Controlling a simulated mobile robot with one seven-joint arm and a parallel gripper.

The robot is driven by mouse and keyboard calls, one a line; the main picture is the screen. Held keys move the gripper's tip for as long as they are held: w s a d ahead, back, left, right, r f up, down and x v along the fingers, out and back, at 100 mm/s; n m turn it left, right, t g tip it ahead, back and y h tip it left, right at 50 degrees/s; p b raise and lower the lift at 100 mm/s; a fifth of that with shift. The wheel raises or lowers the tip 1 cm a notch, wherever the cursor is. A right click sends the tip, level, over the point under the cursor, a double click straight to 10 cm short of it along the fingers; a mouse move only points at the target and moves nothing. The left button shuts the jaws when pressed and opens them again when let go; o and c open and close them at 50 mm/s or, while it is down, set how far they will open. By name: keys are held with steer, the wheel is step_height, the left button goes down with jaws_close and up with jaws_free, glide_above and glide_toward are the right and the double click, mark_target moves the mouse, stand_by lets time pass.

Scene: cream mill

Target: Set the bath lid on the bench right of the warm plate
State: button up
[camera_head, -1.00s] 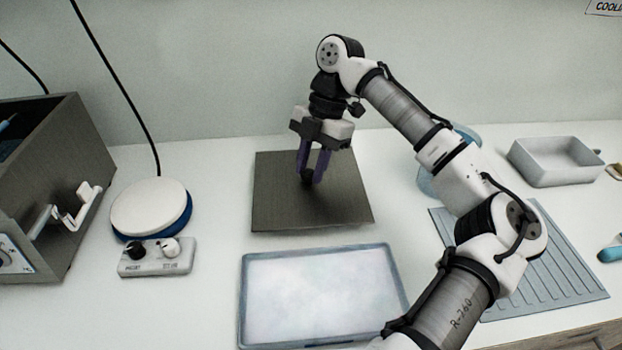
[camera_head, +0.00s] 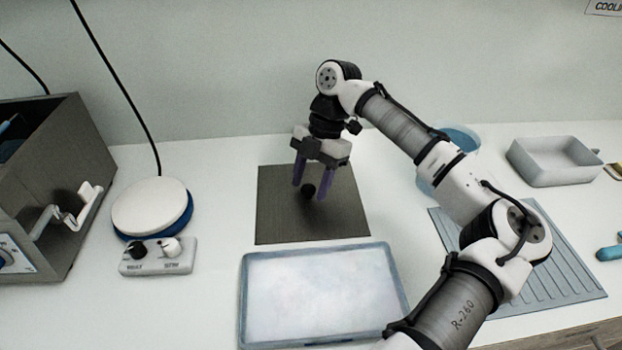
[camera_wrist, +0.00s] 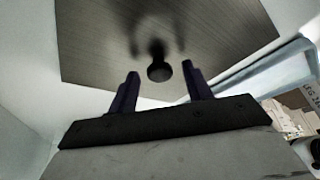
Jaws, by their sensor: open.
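The bath lid (camera_head: 285,223), a flat dark grey square plate with a black knob (camera_head: 308,191), appears to lie flat on the bench (camera_head: 215,225), right of the warm plate (camera_head: 150,206). The warm plate is a white disc on a blue base. My gripper (camera_head: 310,189) is open over the lid, its two purple fingers standing apart on either side of the knob. In the wrist view, the lid (camera_wrist: 200,30) and its knob (camera_wrist: 159,71) lie beyond the open fingertips, with clear gaps beside the knob.
A metal bath box (camera_head: 75,165) stands at the far left. A control box (camera_head: 157,257) sits before the warm plate. A blue-rimmed tray (camera_head: 243,305) lies close in front of the lid. A ribbed blue mat (camera_head: 560,270), blue round container (camera_head: 462,138) and grey bin (camera_head: 548,172) are right.

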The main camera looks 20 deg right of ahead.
steer(key=shift+r, duration=0.1)
steer(key=v, duration=1.2)
steer(key=shift+d, duration=0.1)
stand_by(1.1)
